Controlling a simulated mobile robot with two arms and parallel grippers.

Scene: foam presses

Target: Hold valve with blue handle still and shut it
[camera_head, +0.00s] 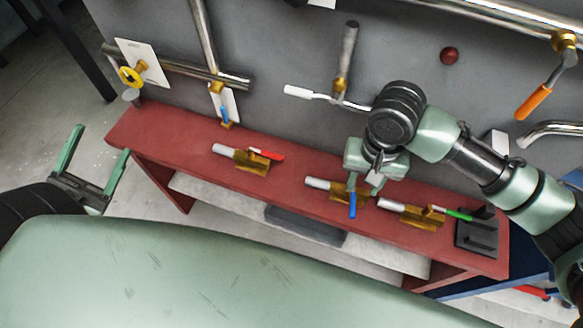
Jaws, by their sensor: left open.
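A brass valve (340,190) with a grey pipe end lies on the red bench. Its blue handle (352,205) points toward the bench's front edge, crosswise to the valve body. My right gripper (374,180) hangs just above and behind this valve, near its right end. I cannot tell if it touches the valve or how wide its fingers are. My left gripper (101,144) is open and empty, off the bench's left end. A second small blue handle (225,115) shows on a wall pipe valve at the back left.
The red bench (290,190) also bears a red-handled valve (255,158), a green-handled valve (425,213) and a black block (477,235). Behind are wall pipes, a yellow wheel (131,76) and an orange handle (534,102). Bare bench lies between the red- and blue-handled valves.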

